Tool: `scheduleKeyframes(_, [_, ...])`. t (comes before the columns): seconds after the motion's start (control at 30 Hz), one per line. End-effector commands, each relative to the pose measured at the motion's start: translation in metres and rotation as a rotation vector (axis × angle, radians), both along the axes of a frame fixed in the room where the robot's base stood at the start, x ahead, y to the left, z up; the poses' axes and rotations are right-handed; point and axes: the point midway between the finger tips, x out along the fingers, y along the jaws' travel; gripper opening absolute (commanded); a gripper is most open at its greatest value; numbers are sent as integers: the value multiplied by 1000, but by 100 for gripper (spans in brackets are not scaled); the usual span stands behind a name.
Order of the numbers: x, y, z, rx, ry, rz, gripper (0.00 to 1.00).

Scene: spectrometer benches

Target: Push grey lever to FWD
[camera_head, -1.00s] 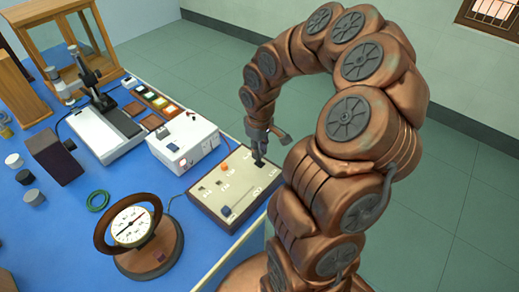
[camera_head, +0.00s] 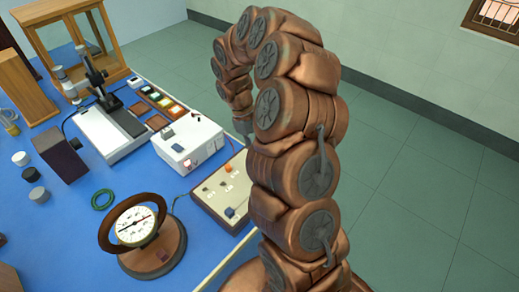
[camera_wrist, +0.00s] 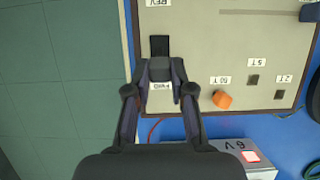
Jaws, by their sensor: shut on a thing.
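The control box (camera_head: 207,206) has a pale top panel, which fills the upper right of the wrist view (camera_wrist: 215,55). Its black slot (camera_wrist: 160,45) runs between a REV label (camera_wrist: 158,3) and a FWD label (camera_wrist: 160,86). The grey lever (camera_wrist: 160,66) stands at the FWD end of the slot, between the fingers. My gripper (camera_wrist: 160,76) is shut on it, and the fingers partly cover the FWD label. In the head view my arm hides the lever and the fingertips.
An orange knob (camera_wrist: 222,99) sits on the panel close right of the fingers. Floor lies beyond the table edge.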

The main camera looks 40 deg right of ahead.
Motion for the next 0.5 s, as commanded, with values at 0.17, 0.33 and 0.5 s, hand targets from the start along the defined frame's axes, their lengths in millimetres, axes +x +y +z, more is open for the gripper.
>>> scheduleKeyframes(0.17, [5, 2, -3, -14, 61, 0, 0])
scheduleKeyframes(0.33, [7, 2, -5, -20, 97, 0, 0])
scheduleKeyframes(0.5, [8, 3, -5, -23, 115, 0, 0])
